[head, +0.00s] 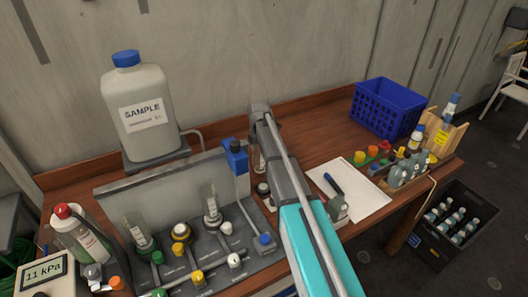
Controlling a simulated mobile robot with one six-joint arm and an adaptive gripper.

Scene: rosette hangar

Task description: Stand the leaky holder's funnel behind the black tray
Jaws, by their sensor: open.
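A grey manifold (205,262) stands at the front left of the bench with coloured valve knobs. Two clear funnels stand upright in its holders, a left funnel (140,234) and a right funnel (211,204). A black-and-white holder (263,190), partly hidden by my arm, shows no clear funnel. I cannot tell which holder leaks. A gauge (45,272) reads 11 kPa. I cannot make out a black tray on the bench. My gripper (256,158) is open at the end of my arm, above the bench behind the manifold, mostly hidden by the arm. I see nothing held.
A large SAMPLE bottle (137,108) stands at the back left. A blue basket (388,108), several small bottles and a wooden rack (446,136) are at the right. White paper (356,200) lies right of my arm. A black crate (456,222) sits below the bench's right end.

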